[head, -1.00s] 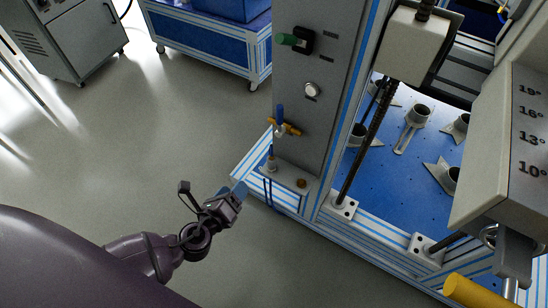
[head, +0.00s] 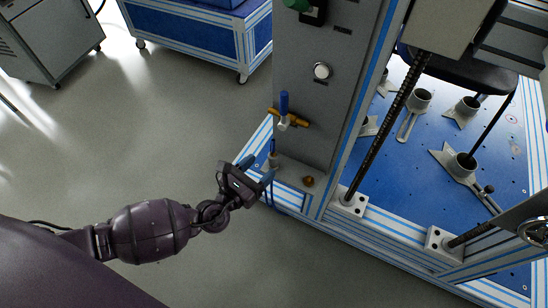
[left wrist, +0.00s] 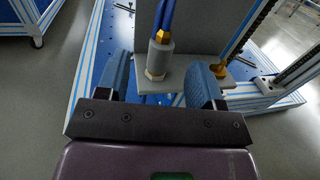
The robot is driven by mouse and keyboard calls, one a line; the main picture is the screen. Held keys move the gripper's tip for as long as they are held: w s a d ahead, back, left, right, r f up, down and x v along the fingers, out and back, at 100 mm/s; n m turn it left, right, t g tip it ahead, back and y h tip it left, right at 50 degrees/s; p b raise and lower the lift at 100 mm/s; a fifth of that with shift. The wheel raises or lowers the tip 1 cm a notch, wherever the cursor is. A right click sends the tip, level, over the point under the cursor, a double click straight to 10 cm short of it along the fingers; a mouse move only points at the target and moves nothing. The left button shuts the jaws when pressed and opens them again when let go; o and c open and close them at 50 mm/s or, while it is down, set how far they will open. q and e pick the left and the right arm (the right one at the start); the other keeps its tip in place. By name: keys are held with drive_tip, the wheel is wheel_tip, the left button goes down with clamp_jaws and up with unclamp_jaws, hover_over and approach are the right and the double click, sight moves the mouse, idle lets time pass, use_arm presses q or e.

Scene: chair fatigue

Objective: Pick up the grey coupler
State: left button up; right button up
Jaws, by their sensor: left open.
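In the head view, the coupler (head: 273,159) shows small at the foot of the grey panel. My left gripper (head: 256,170) is open just left of it. In the left wrist view, the blue fingertips of my left gripper (left wrist: 160,70) are on either side of the coupler, with gaps showing; I cannot tell whether they reach its depth. My right gripper is not in view.
A brass fitting (left wrist: 219,68) sits on the ledge near the right finger. Above the ledge is a brass valve (head: 290,119) with a blue part. The blue-and-white frame (head: 390,232) of the test machine runs to the right. Open floor (head: 180,110) lies left.

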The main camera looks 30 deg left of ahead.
sight(277, 153)
use_arm(q)
drive_tip(key=shift+x, duration=1.15)
drive_tip(key=x, duration=0.2)
drive_tip(key=b+x, duration=0.1)
drive_tip(key=shift+w+d+f, duration=0.2)
drive_tip(key=shift+w+d, duration=0.05)
drive_tip(key=shift+w, duration=0.05)
drive_tip(key=shift+w+d, duration=0.1)
drive_tip(key=shift+w, duration=0.6)
drive_tip(key=shift+r, duration=0.1)
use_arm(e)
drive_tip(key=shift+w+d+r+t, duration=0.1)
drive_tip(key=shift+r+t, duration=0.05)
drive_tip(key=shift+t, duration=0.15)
use_arm(q)
drive_tip(key=shift+c, duration=1.1)
drive_tip(key=c, duration=0.7)
drive_tip(key=shift+c, duration=0.5)
